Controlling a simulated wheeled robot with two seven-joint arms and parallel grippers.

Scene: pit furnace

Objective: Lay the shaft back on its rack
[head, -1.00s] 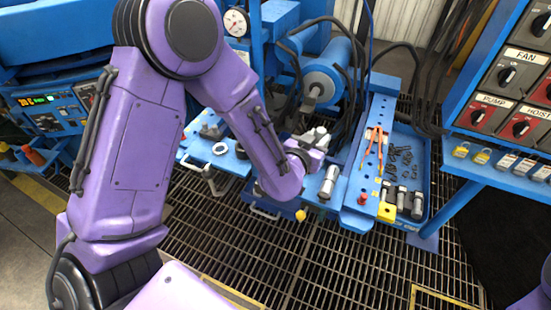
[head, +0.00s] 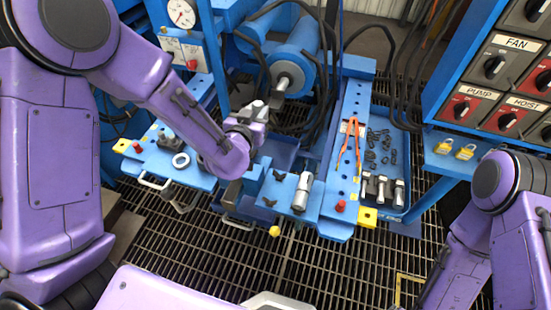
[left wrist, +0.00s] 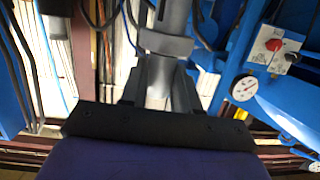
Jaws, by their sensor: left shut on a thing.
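My left gripper (head: 252,116) is above the blue bench, in front of the large blue cylinder, its fingers mostly hidden by its wrist in the head view. In the left wrist view, its dark fingers (left wrist: 160,85) are shut on a grey metal shaft (left wrist: 168,48) with a wider collar. The shaft's far end runs out of the top of that view. In the head view the held shaft is mostly hidden. Small black V-shaped supports (head: 278,176) stand bare on the blue plate, possibly the rack. My right gripper is out of view.
Orange tongs (head: 350,148) and a blue tray (head: 398,210) with small black parts lie to the right. Black hoses (head: 328,95) hang behind. A pale ring (head: 181,160) lies at left.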

